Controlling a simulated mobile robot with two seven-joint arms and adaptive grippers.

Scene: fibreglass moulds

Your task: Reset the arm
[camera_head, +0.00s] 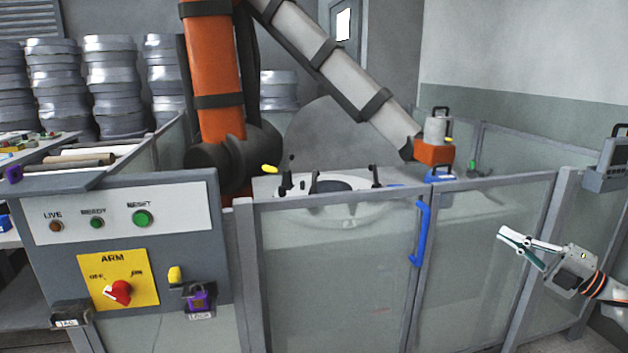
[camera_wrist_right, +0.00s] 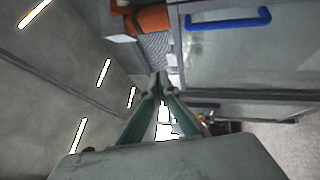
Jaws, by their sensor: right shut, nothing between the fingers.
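The control box (camera_head: 125,260) stands at the left in the head view. Below is a yellow ARM plate with a red rotary switch (camera_head: 118,292). A purple padlock (camera_head: 199,299) hangs beside it. The big orange and grey arm (camera_head: 212,75) stands behind the fence, its head low at the right. My right gripper (camera_head: 502,235) is shut and empty, at the right in front of the fence, far from the box. My left gripper is not in view.
A clear-panelled fence (camera_head: 335,275) runs across the middle, with a blue gate handle (camera_head: 420,232), which also shows in the wrist view (camera_wrist_right: 228,19). A white mould (camera_head: 345,208) lies inside. A grey box (camera_head: 606,175) sits on the fence at the right.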

